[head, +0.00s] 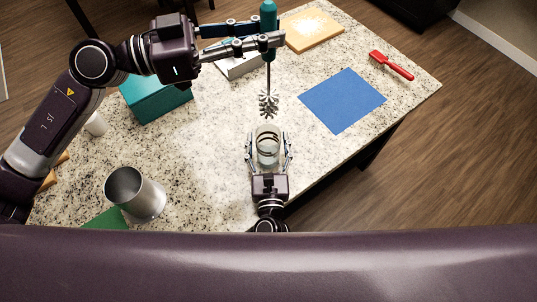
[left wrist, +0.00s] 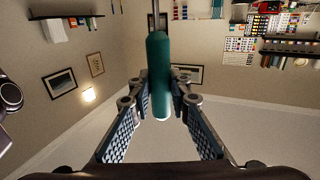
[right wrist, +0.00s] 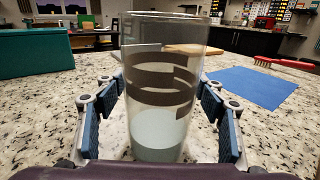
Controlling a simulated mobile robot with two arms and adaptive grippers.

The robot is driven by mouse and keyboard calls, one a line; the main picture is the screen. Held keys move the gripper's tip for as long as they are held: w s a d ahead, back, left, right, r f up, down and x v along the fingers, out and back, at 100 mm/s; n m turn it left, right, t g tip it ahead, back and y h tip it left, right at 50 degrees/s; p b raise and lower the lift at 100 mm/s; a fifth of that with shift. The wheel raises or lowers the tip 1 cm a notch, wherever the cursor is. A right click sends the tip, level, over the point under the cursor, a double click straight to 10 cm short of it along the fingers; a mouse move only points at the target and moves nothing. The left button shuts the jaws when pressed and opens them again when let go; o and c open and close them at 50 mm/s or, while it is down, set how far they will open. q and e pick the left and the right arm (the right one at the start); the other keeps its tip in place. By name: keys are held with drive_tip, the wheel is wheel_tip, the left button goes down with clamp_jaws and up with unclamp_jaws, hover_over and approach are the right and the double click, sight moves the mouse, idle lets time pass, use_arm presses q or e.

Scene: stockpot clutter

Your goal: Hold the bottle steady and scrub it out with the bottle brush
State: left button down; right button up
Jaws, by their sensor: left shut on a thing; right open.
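The bottle brush has a teal handle (head: 268,15) and a bristled head (head: 268,103) on a thin metal shaft. My left gripper (head: 272,40) is shut on the handle, which also fills the middle of the left wrist view (left wrist: 159,75). The brush hangs upright, head down, just above the bottle's mouth. The clear bottle (head: 268,146) stands upright on the counter, with dark bands of residue inside, plain in the right wrist view (right wrist: 163,85). My right gripper (head: 269,152) is open, its fingers on either side of the bottle with gaps showing in the right wrist view.
A blue cloth (head: 341,100) and a red brush (head: 391,65) lie to the right. A wooden board (head: 312,28) is behind. A teal box (head: 155,100), a white cup (head: 96,125) and a metal pot (head: 134,193) stand left. The counter's right edge is near the bottle.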

drive_tip(key=shift+w, duration=1.35)
drive_tip(key=shift+c, duration=0.2)
drive_tip(key=c, duration=1.6)
